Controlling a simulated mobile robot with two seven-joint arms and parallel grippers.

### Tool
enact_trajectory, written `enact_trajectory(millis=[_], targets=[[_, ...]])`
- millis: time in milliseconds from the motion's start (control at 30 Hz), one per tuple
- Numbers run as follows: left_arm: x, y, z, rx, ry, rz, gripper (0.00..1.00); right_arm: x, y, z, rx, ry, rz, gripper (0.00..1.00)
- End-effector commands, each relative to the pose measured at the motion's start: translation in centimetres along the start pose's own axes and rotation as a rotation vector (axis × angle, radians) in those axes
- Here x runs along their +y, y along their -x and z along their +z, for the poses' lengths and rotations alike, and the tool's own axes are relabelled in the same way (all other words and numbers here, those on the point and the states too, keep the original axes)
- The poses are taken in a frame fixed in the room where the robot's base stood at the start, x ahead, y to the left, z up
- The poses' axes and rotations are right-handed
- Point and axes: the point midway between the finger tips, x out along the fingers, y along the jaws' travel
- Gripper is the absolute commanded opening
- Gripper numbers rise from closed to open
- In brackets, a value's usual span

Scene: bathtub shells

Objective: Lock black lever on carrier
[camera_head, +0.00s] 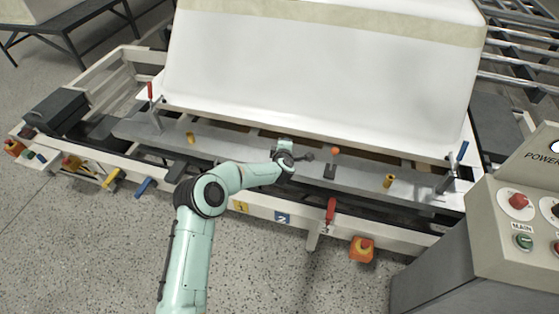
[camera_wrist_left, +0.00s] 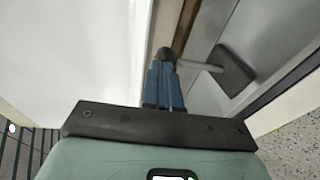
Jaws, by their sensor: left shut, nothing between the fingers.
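The black lever shows in the left wrist view as a dark round knob (camera_wrist_left: 166,54) on a grey rod that runs to a dark block (camera_wrist_left: 234,68). My left gripper (camera_wrist_left: 164,72) is shut, with its blue fingertips right at the knob. I cannot tell whether they touch it. In the head view my left gripper (camera_head: 298,158) is over the grey carrier bar (camera_head: 232,153), with a small dark knob (camera_head: 309,156) at its tip. My right gripper is not in view.
The white tub shell (camera_head: 320,70) rises just behind the bar. An orange-knobbed lever (camera_head: 335,152) stands close to the right of my gripper. The floor in front is clear.

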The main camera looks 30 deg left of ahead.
Motion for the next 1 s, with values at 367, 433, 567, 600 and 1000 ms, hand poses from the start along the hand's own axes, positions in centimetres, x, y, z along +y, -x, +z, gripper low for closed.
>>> enact_trajectory(millis=[367,433,567,600,1000], targets=[[0.26,-0.62,0.16,0.0,0.002,0.002,0.0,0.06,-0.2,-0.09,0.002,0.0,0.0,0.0],[0.31,-0.65,0.16,0.0,0.002,0.003,0.0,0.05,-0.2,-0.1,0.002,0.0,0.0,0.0],[0.38,-0.68,0.14,0.0,0.002,0.004,0.0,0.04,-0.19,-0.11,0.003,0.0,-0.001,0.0],[0.39,-0.68,0.14,0.0,0.002,0.004,0.0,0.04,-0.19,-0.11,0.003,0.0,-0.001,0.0],[0.71,-0.62,0.03,0.0,0.002,0.007,0.0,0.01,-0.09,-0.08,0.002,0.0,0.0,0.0]])
